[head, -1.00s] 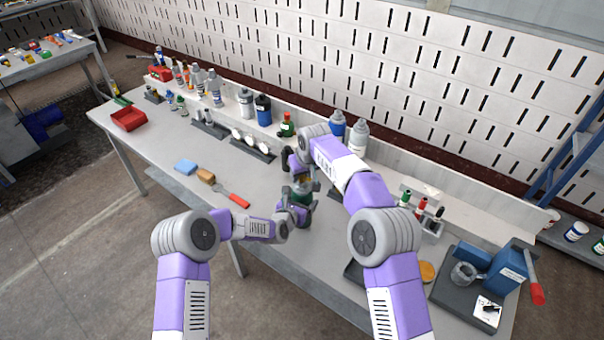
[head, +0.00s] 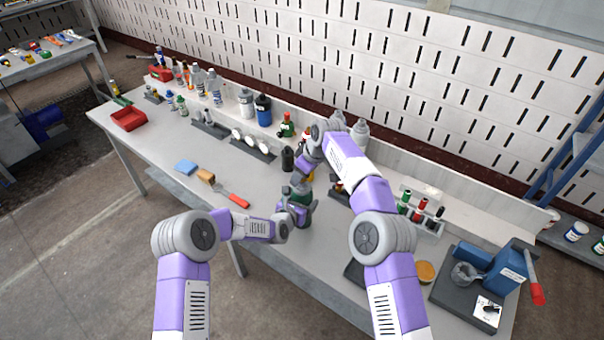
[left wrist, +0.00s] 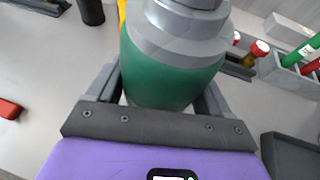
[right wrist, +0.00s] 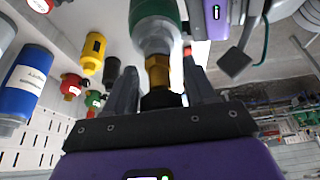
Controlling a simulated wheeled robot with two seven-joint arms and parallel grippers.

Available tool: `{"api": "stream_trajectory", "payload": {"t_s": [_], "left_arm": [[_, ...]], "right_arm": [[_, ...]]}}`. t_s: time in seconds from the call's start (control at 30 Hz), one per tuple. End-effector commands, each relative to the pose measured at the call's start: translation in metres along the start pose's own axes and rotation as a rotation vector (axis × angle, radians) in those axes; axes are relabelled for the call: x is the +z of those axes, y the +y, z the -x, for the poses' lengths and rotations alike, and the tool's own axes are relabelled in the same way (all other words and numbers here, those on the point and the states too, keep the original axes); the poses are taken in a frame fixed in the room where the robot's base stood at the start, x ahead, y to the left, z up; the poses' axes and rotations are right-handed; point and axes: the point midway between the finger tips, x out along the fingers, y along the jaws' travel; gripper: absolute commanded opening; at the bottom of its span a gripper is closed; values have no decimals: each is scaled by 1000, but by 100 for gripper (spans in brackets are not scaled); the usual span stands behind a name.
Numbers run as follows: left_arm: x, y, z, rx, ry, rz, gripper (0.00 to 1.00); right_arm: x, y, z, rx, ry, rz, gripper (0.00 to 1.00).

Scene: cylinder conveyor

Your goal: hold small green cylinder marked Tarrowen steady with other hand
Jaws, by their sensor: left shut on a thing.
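The small green cylinder (left wrist: 172,75) stands between the fingers of my left gripper (head: 300,207), which is shut on its green body. Its grey shoulder and neck show above the fingers in the left wrist view. No name on it is readable. My right gripper (head: 306,166) is just above the cylinder in the head view. In the right wrist view, a brass part (right wrist: 160,74) with a black end lies between the right fingers, in line with the cylinder's grey top (right wrist: 155,36). I cannot tell whether the right fingers press on it.
A black cylinder (head: 287,159) stands just left of my right gripper. A rack with red and green items (head: 424,215) and a blue vise (head: 490,268) are at the right. A blue sponge (head: 186,167) and a red-handled tool (head: 236,199) lie on the bench at left.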

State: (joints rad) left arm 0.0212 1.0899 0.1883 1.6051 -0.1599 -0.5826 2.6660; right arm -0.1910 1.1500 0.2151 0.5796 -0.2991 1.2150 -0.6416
Motion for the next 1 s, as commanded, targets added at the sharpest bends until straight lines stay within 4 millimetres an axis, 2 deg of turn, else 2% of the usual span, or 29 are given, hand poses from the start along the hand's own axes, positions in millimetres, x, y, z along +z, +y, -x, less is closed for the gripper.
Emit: {"api": "stream_trajectory", "payload": {"t_s": [0.33,0.6,0.77,1.0], "left_arm": [[1,0,0,1,-2,0,44],[1,0,0,1,-2,0,44],[1,0,0,1,-2,0,44],[1,0,0,1,-2,0,44]], "right_arm": [[-1,0,1,2,0,-1,64],[-8,0,19,3,1,-2,64],[-10,0,24,5,0,-6,64],[-10,-1,24,74,-3,-171,64]]}}
